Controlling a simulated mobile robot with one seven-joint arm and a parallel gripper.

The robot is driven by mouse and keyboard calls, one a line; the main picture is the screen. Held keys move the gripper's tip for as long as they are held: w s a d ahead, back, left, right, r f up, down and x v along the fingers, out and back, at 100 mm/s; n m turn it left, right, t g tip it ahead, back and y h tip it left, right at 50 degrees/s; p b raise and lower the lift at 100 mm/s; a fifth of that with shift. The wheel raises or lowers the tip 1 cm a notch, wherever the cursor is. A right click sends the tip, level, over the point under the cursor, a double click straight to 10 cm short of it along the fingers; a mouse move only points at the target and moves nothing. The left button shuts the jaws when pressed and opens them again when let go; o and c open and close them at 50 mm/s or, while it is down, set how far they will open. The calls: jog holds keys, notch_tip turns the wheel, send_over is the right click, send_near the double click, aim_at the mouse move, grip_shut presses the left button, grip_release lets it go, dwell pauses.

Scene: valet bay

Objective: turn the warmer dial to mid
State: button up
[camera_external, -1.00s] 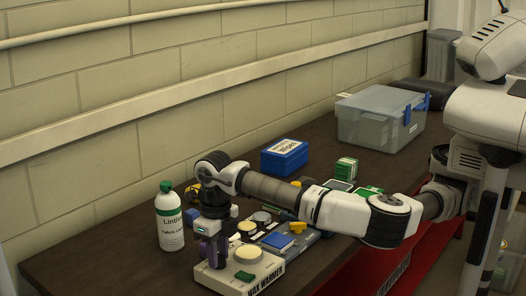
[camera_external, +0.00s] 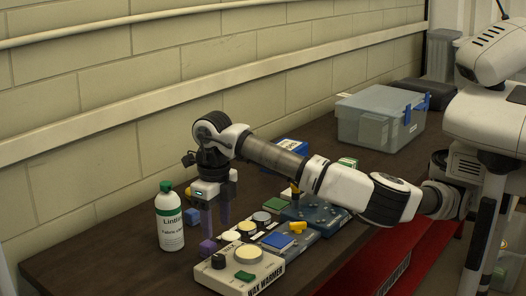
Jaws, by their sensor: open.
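The wax warmer (camera_external: 262,283) is a cream box at the front of the dark bench, with its name on the front side. A round cream disc (camera_external: 249,254) sits on its top. A small black dial (camera_external: 218,261) shows at its left end; its setting is too small to read. A green piece (camera_external: 244,275) is near the front of the top. My gripper (camera_external: 218,226) points down with its fingers apart and empty, above and behind the dial and clear of it.
A white bottle with a green cap (camera_external: 170,220) stands close at left. A purple block (camera_external: 207,247) lies behind the warmer. Panels with coloured pieces (camera_external: 290,240) crowd its right. A clear bin (camera_external: 378,120) stands farther back. The bench's left front is clear.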

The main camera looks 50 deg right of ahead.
notch_tip(320, 180, up, 5)
jog(key=shift+r, duration=0.15)
dwell(0.6)
